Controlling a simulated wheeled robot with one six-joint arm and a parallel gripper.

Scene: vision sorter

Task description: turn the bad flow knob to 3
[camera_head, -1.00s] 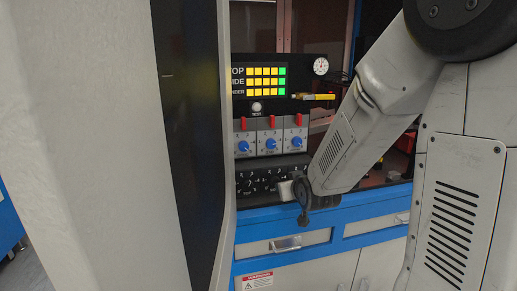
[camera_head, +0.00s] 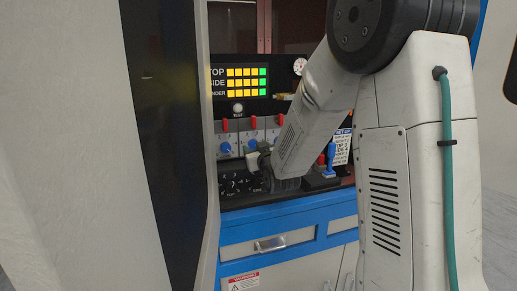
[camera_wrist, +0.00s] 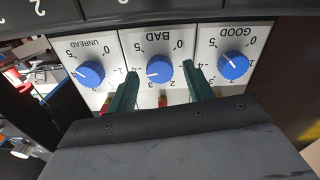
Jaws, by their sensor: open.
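The bad flow knob (camera_wrist: 158,72) is a round blue knob on a white plate marked BAD, in the middle of three in the wrist view, where the lettering is upside down. Its white mark points left and slightly down in that view, around 3 to 4; I cannot tell the exact number. My gripper (camera_wrist: 161,71) is open, with one green finger on each side of this knob. Small gaps seem to show between fingers and knob; I cannot tell whether they touch. In the head view the middle knob (camera_head: 251,144) shows just above my gripper's end, which my arm partly hides.
The unread knob (camera_wrist: 89,74) and the good knob (camera_wrist: 232,66) sit close on either side. Red switches (camera_head: 225,125) stand above the knobs. A lit display (camera_head: 246,78) is higher up, and a dark panel (camera_head: 235,184) lies below. A blue-handled lever (camera_head: 331,155) stands at right.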

